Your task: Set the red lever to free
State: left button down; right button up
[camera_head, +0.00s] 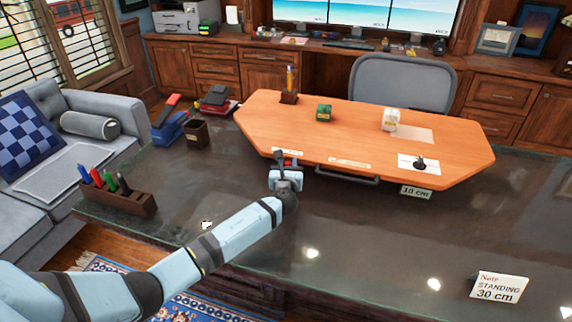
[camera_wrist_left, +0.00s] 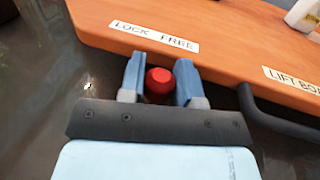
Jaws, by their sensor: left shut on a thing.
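The red lever (camera_wrist_left: 159,80) shows as a round red knob under the edge of the orange board (camera_wrist_left: 235,45), below the middle of the label "LOCK FREE" (camera_wrist_left: 155,37). In the head view, a bit of red lever (camera_head: 291,162) shows at the board's front left edge. My left gripper (camera_wrist_left: 159,84) is shut on the knob, one blue finger on each side; it also shows in the head view (camera_head: 287,170). The lever's shaft is hidden. My right gripper is not in view.
A dark handle (camera_head: 347,179) runs under the board's front edge, right of the lever. The board carries a pencil holder (camera_head: 289,97), a green block (camera_head: 324,113) and a white item (camera_head: 390,120). A "STANDING 30 cm" card (camera_head: 498,288) stands on the dark desk (camera_head: 380,240).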

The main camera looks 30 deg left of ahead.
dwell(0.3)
pick_arm(q)
jog(key=c, duration=0.9)
grip_release()
jog(key=shift+o, duration=0.2)
jog(key=p+v, duration=0.1)
jog(key=v, duration=1.2)
jog(key=shift+s+d, duration=0.2)
jog(key=shift+s, duration=0.15)
jog(key=shift+s, duration=0.1)
